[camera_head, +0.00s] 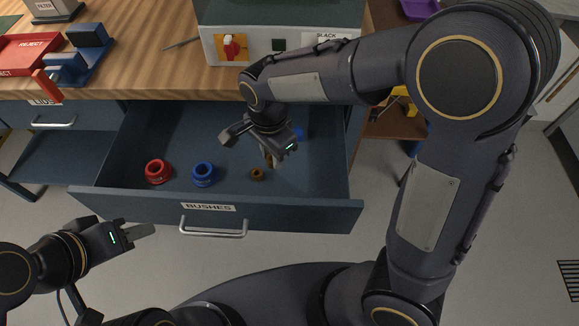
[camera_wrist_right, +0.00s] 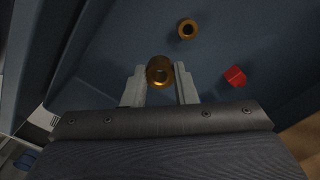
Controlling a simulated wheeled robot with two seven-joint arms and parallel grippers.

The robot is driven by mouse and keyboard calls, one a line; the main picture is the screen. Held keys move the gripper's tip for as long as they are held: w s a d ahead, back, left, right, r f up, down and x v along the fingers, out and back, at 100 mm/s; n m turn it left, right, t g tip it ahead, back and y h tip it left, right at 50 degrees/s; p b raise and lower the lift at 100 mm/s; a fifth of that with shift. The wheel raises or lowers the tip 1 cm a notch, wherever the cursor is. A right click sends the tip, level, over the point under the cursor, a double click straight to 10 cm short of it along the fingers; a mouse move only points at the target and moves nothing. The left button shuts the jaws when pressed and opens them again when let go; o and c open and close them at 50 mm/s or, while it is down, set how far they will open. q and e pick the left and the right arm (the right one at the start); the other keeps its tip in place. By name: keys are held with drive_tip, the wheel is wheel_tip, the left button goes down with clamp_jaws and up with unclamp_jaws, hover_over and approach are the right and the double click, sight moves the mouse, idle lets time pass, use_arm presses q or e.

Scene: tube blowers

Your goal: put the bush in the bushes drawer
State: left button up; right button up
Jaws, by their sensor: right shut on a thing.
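The drawer labelled BUSHES (camera_head: 270,212) is pulled open below the bench. My right gripper (camera_head: 270,154) is inside its outline, pointing down, shut on a brass bush. In the right wrist view the held brass bush (camera_wrist_right: 160,72) sits between the fingertips (camera_wrist_right: 160,84). A second brass bush (camera_head: 257,174) lies on the drawer floor; it also shows in the right wrist view (camera_wrist_right: 187,29). I cannot tell the held bush's exact height above the floor. My left gripper (camera_head: 138,231) is outside the drawer front, at lower left, apart from it; its finger gap is not clear.
A red bush (camera_head: 158,172) and a blue bush (camera_head: 203,174) lie in the drawer's front left. A blue piece (camera_head: 299,133) is at its right. A small red piece (camera_wrist_right: 235,75) shows in the wrist view. A drawer labelled LIDS (camera_head: 52,122) is at left.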

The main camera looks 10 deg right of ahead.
hover_over(294, 179)
drive_tip(key=f, duration=0.3)
drive_tip(key=f+b, duration=0.1)
drive_tip(key=f, duration=0.1)
drive_tip(key=shift+a+f, duration=0.2)
drive_tip(key=shift+a, duration=0.15)
drive_tip(key=f, duration=0.3)
drive_tip(key=shift+d+f+b, duration=0.15)
drive_tip(key=shift+d+b, duration=0.2)
drive_tip(key=shift+d, duration=0.05)
drive_tip(key=shift+f, duration=0.2)
drive_tip(key=shift+f, duration=0.15)
drive_tip(key=o, duration=1)
